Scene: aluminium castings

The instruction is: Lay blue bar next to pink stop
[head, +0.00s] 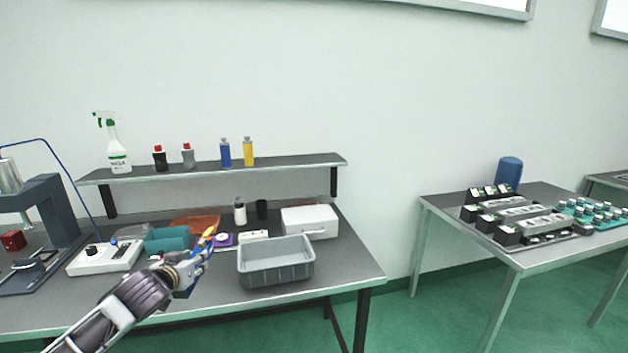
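My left gripper (205,250) reaches in from the lower left over the workbench's front half, left of the grey bin. Dark blue parts show at its fingers, with a small orange-yellow piece at the tip. I cannot tell whether the blue is a held bar or part of the gripper, nor whether the fingers are open or shut. I cannot make out a separate blue bar or a pink stop. A purple item (228,240) with a pale round centre lies just behind the gripper. My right gripper is out of view.
The workbench (345,265) holds a grey bin (275,273), a white box (309,221), a teal bin (166,240), an orange tray (190,225) and a white control box (104,260). A shelf (290,161) with bottles stands behind. The bench's right end is clear.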

